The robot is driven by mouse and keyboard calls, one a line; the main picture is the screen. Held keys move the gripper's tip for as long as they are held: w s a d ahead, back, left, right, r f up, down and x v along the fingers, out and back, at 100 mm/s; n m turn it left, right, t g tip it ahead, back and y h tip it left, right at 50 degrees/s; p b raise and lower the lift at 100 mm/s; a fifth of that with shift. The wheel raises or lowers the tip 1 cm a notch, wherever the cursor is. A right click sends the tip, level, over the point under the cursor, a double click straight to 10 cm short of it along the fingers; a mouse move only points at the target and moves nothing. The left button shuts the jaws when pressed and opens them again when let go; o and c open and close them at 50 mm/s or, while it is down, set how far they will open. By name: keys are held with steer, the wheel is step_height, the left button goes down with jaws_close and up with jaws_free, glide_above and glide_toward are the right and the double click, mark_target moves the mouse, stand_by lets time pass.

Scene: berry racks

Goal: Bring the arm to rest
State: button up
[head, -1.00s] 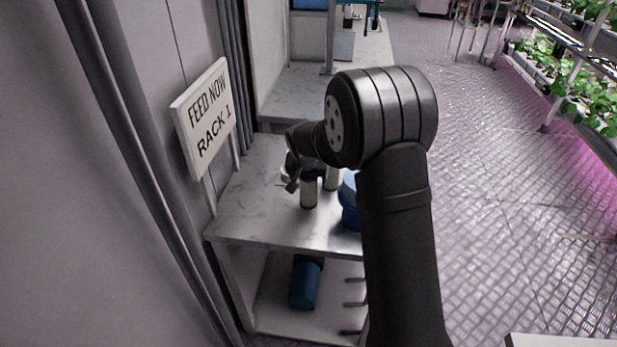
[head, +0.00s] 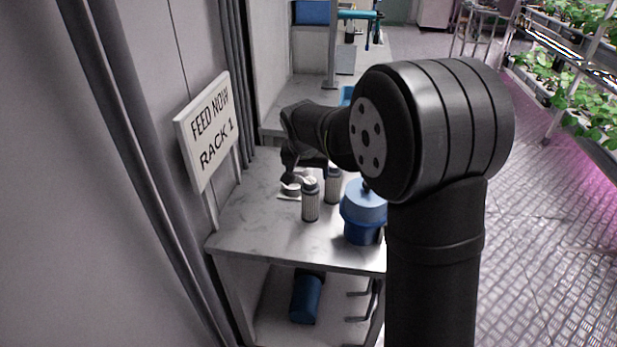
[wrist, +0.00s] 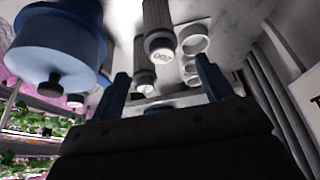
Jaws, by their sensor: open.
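My arm reaches forward over a grey bench (head: 250,225), raised and bent at the elbow. My gripper shows at the far end of the arm and is partly hidden by it in the head view. In the wrist view my gripper (wrist: 163,85) has its two blue fingers apart with nothing held between them. Beyond the fingers stand two ribbed canisters with dark and pale ends, one nearer (wrist: 157,22) and one farther (wrist: 143,72). They also show on the bench in the head view, a left one (head: 310,203) and a right one (head: 333,186).
A blue lidded container (head: 364,212) stands right of the canisters; it looms at upper left in the wrist view (wrist: 50,35). A sign (head: 208,130) reads "FEED NOW RACK 1". A blue cylinder (head: 306,298) lies on the lower shelf.

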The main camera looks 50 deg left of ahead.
mark_target(310, 181)
steer(key=shift+d+r, duration=0.1)
steer(key=shift+r, duration=0.1)
steer(key=shift+f, duration=0.1)
steer(key=x, duration=1.2)
steer(key=shift+r, duration=1.5)
